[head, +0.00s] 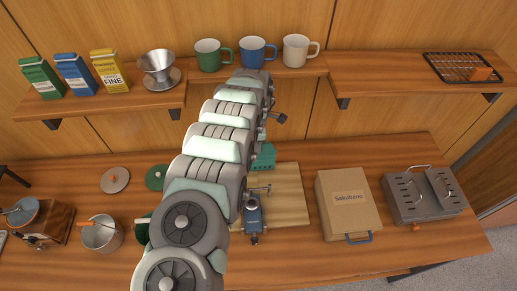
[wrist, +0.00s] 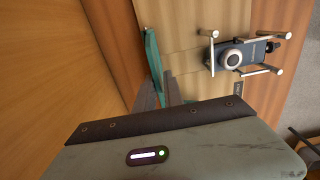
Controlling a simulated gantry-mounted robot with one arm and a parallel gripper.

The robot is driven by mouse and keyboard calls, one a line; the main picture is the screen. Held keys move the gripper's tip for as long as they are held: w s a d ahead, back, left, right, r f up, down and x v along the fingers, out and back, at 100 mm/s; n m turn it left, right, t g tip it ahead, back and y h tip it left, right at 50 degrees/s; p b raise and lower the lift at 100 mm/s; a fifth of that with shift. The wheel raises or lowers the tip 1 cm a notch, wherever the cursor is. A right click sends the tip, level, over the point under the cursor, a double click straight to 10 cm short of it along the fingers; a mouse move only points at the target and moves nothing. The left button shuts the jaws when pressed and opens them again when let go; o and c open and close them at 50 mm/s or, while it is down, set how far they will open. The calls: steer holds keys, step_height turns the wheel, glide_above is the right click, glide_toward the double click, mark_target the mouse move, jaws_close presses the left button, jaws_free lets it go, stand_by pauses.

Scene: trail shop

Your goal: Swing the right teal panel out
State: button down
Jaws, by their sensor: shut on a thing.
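A teal panel (head: 264,156) with small holes shows beside my arm at the back edge of the pale wooden board (head: 291,187). In the wrist view the teal panel (wrist: 153,62) stands edge-on as a narrow strip. My gripper (wrist: 163,96) is shut on it, with the grey fingers partly hidden behind the gripper housing. In the head view my arm covers the left part of the panel and the fingers cannot be made out. Which panel is the right one, and its hinge, cannot be told.
A small blue burner (head: 253,216) with metal arms stands on the board close to the panel; it also shows in the wrist view (wrist: 250,53). A box (head: 347,203) and a grey stove (head: 424,197) stand right. Shelves with mugs (head: 252,52) hang behind.

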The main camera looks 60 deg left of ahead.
steer(key=shift+s+d+p, duration=0.1)
steer(key=shift+d+p, duration=1.05)
steer(key=shift+d, duration=0.1)
steer(key=shift+d+p, duration=0.45)
steer(key=shift+d, duration=0.55)
steer(key=shift+w+d, duration=0.1)
steer(key=shift+w, duration=0.1)
